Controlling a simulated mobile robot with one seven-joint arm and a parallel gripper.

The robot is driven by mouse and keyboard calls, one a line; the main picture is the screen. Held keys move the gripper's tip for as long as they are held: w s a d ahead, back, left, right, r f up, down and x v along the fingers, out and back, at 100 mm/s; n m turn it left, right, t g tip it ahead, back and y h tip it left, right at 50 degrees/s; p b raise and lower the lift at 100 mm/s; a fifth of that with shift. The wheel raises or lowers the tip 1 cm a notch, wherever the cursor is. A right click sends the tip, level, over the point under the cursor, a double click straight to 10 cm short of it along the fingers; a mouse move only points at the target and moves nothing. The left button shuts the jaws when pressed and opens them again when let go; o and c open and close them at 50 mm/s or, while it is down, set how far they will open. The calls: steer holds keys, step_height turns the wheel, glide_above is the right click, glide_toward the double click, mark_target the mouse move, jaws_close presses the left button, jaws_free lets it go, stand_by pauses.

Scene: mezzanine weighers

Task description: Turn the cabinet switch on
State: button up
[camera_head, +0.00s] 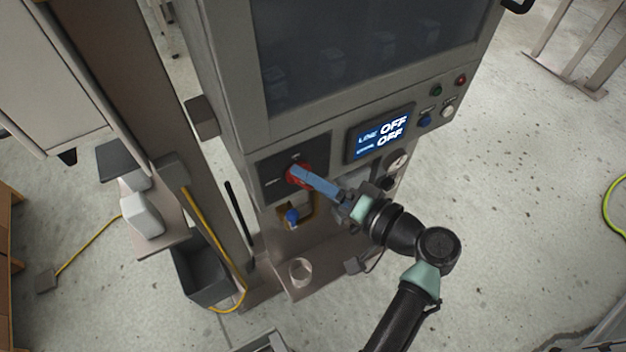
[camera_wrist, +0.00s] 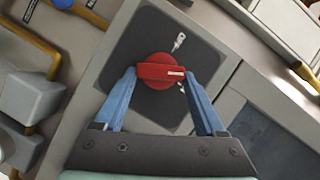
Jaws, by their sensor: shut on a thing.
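The cabinet (camera_head: 225,60) stands in front of me. Its switch is a red rotary knob (camera_head: 298,173) on a dark square plate (camera_head: 262,183) at the lower left of the cabinet front. In the wrist view the red knob (camera_wrist: 160,71) shows a bar handle with a pale mark at its right end, lying about level in the picture. My gripper (camera_head: 300,176) has its blue fingers on either side of the knob, shut on the handle's two ends; it also shows in the wrist view (camera_wrist: 161,78).
Right of the display are small buttons, red (camera_head: 460,79), green (camera_head: 436,91), blue (camera_head: 425,121) and white (camera_head: 447,111). A gauge (camera_head: 396,161) sits below it. A post with a yellow cable and a dark bin (camera_head: 200,275) stand to the left.

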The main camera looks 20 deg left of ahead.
steer(key=m+y, duration=0.1)
steer(key=m, duration=0.1)
steer(key=m+y+b, duration=0.1)
steer(key=m, duration=0.1)
steer(key=shift+f+m, duration=0.3)
steer(key=shift+f, duration=0.1)
stand_by(0.5)
steer(key=o, duration=1.3)
steer(key=shift+d, duration=0.1)
steer(key=b+v, duration=0.3)
steer(key=v, duration=1)
steer(key=shift+w+b, duration=0.1)
steer(key=shift+b, duration=0.2)
